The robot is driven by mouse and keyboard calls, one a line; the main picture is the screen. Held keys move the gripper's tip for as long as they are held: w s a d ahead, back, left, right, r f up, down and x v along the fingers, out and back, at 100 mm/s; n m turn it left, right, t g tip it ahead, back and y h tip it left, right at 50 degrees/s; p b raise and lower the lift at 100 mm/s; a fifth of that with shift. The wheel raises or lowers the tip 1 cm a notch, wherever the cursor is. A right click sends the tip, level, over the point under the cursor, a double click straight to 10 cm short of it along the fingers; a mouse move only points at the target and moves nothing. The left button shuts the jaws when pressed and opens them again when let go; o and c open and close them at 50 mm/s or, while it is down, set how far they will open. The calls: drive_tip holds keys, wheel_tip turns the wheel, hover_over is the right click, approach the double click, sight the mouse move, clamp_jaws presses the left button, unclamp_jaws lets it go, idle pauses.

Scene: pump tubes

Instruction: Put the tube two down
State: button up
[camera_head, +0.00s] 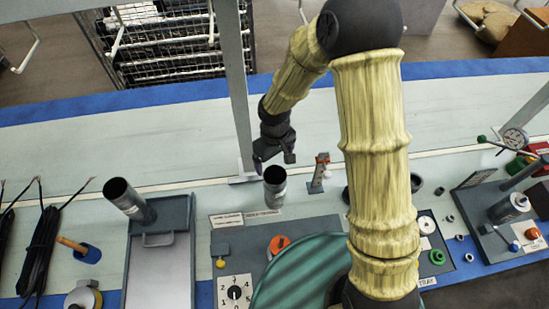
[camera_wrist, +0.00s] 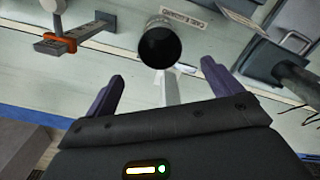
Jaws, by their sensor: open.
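A dark grey metal tube (camera_head: 275,188) stands upright on the bench in the middle of the head view, with its open top showing. It also shows in the wrist view (camera_wrist: 160,45), its dark round mouth facing the camera. My gripper (camera_head: 275,160) is just above and behind this tube. In the wrist view its two fingers (camera_wrist: 159,78) are spread and empty, with the tube beyond the fingertips. A second dark tube (camera_head: 130,200) leans over a grey tray at the left. I cannot read which tube is number two.
The grey tray (camera_head: 158,270) lies left of a panel with a numbered dial (camera_head: 234,293) and an orange knob (camera_head: 279,244). A small post with an orange-red part (camera_head: 320,173) stands right of the middle tube. A frame upright (camera_head: 238,85) rises behind. Black cables (camera_head: 45,245) lie at far left.

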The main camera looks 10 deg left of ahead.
drive_tip(key=shift+s, duration=0.15)
drive_tip(key=s+d+r+m+t, duration=0.1)
drive_tip(key=s+d+r+m, duration=0.2)
drive_tip(key=d+r, duration=0.4)
drive_tip(key=s+d+r+m+t, duration=0.1)
drive_tip(key=s+d+r+m, duration=0.3)
drive_tip(key=d, duration=0.9)
wheel_tip(320, 180, up, 3)
drive_tip(key=shift+s+d+r+m+t, duration=0.15)
drive_tip(key=shift+s+d+m+t, duration=0.15)
drive_tip(key=shift+m, duration=0.7)
